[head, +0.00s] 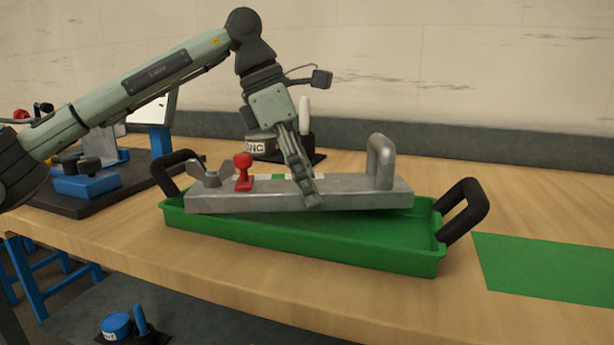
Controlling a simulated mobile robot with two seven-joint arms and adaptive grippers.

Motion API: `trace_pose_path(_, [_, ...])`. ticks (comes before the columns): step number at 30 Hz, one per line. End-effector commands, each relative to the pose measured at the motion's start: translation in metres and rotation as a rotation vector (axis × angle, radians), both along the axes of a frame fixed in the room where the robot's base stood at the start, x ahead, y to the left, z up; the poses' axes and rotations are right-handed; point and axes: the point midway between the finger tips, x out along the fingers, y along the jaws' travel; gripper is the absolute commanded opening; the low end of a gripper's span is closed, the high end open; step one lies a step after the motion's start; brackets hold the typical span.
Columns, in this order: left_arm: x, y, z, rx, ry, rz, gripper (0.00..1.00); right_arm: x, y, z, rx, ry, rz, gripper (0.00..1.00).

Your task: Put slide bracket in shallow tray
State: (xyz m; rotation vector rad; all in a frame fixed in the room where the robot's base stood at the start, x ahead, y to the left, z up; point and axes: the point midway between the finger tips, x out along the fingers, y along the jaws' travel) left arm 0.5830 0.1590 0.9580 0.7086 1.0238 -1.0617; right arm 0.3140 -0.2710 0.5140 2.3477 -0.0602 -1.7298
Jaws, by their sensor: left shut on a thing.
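The slide bracket (350,197) is a long grey metal bar with a wing nut at its left end, a red knob and a grey loop handle at its right end. It lies over the green shallow tray (330,247), slightly tilted, its left end near the tray's left side. Whether it rests on the tray floor I cannot tell. The tray has black handles at both ends. My left gripper (308,195) points down and is shut on the middle of the bracket. One finger shows on the near side; the other is hidden. My right gripper is not in view.
A dark board with blue fixtures (88,184) stands at the left. A dark holder with a white-labelled container (261,145) is behind the tray. A flat green patch (550,268) lies at the right. Bare wooden table surrounds it; the front edge is close to the tray.

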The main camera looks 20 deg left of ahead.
Motion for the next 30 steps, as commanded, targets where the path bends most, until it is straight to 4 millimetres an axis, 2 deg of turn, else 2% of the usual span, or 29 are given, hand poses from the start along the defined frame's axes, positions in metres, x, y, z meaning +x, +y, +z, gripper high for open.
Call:
trace_pose_path(5, [0.0,0.0,-0.002,-0.004,-0.004,0.0,0.17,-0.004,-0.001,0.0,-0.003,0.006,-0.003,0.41])
trace_pose_path(6, [0.0,0.0,-0.004,0.001,0.001,0.0,0.79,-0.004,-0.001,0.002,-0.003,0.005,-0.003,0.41])
trace_pose_path(10, [0.0,0.0,-0.004,0.001,0.001,0.0,0.95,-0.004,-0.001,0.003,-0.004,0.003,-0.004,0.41])
trace_pose_path(23, [0.0,0.0,0.002,0.0,-0.001,0.0,0.98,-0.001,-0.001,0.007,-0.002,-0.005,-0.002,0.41])
trace_pose_path(26, [-0.001,0.004,0.013,-0.001,-0.003,0.002,0.98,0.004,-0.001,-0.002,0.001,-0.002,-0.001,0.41])
trace_pose_path(30, [-0.005,0.014,0.04,-0.002,-0.004,0.001,0.98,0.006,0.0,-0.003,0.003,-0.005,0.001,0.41])
